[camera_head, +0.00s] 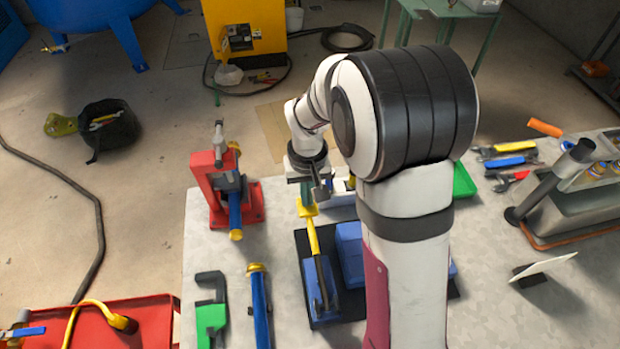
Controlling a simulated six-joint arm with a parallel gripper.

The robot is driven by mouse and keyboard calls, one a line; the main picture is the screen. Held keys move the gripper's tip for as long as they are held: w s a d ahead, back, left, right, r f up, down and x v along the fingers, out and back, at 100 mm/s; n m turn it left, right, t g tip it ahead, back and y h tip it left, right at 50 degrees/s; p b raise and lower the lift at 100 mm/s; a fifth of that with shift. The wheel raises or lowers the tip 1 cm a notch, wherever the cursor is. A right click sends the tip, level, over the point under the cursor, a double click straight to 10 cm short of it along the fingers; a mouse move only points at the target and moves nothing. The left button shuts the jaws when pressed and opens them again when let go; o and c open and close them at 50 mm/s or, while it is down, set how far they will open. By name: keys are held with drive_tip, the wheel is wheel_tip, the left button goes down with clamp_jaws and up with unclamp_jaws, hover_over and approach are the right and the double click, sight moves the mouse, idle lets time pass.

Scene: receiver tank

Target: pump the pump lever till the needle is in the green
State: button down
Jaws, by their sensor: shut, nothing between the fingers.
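The pump (317,290) is a blue body on a black mat, left of my arm. Its pump lever (313,238) is a yellow bar running from the blue body away toward the back, with a wider yellow end. My gripper (307,194) is shut and empty, pointing down at the lever's far end. It looks very close above that end; I cannot tell whether they touch. My arm hides part of the mat and of the blue parts beside the pump. No gauge face, needle or green zone can be made out.
A red vise (212,183) stands left of the pump. A blue tube (260,305) and a green-and-black clamp (211,315) lie at front left. A red tray (150,315) is at lower left.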

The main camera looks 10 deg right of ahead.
drive_tip(key=shift+f, duration=0.3)
wheel_tip(320, 180, up, 15)
drive_tip(key=s, duration=0.1)
drive_tip(key=shift+f, duration=0.2)
idle(1.1)
drive_tip(key=s+f+m+y, duration=0.1)
drive_tip(key=s+f+m, duration=0.2)
drive_tip(key=s, duration=2.1)
drive_tip(key=m, duration=0.2)
drive_tip(key=shift+a+m+g+y, duration=0.3)
drive_tip(key=shift+y, duration=0.1)
drive_tip(key=shift+w, duration=0.1)
